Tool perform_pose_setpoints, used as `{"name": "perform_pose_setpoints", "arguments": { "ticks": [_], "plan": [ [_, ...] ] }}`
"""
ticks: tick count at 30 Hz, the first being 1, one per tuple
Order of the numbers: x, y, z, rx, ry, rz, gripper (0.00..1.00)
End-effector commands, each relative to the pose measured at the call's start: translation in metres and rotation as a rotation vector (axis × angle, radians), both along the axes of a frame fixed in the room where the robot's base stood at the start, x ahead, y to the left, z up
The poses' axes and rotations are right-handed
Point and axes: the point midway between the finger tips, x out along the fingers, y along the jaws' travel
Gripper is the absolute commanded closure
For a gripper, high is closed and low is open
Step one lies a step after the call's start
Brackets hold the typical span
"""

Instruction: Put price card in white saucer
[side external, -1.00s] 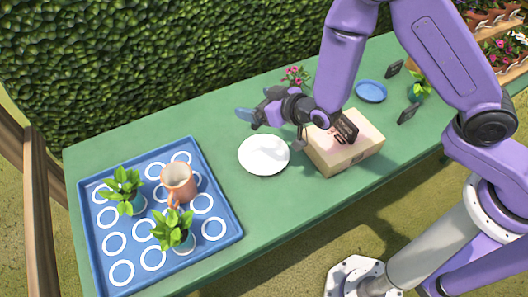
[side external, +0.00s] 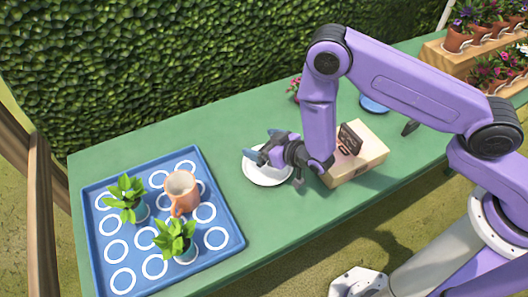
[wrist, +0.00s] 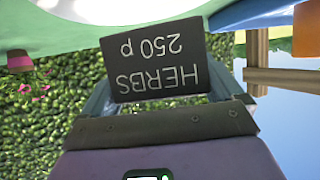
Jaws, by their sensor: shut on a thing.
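The price card (wrist: 155,65) is dark and reads "HERBS 250 p", upside down in the wrist view. My gripper (side external: 264,153) is shut on it, with the card between the fingers. In the side view I cannot make out the held card clearly. The white saucer (side external: 262,178) lies on the green table, left of the cardboard box. My gripper is over the saucer and hides part of it; the gap between card and saucer cannot be told.
The cardboard box (side external: 362,160), with a dark card (side external: 350,138) at it, stands right of the saucer. A blue tray (side external: 238,243) at left holds two plants and an orange mug (side external: 181,192). A blue saucer (side external: 374,104) lies behind. Table between tray and saucer is clear.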

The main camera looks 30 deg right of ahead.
Motion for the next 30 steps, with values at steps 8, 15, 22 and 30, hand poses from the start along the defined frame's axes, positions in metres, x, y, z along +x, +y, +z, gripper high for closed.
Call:
{"name": "perform_pose_setpoints", "arguments": {
  "ticks": [8,15,22,30],
  "plan": [
    [0.000,0.000,-0.029,0.000,0.001,0.000,0.36],
    [0.000,0.000,-0.036,0.001,-0.001,0.000,0.36],
    [0.000,0.000,-0.037,0.000,0.000,0.000,0.36],
    [0.000,0.000,-0.038,0.000,0.000,0.000,0.00]
  ]
}}
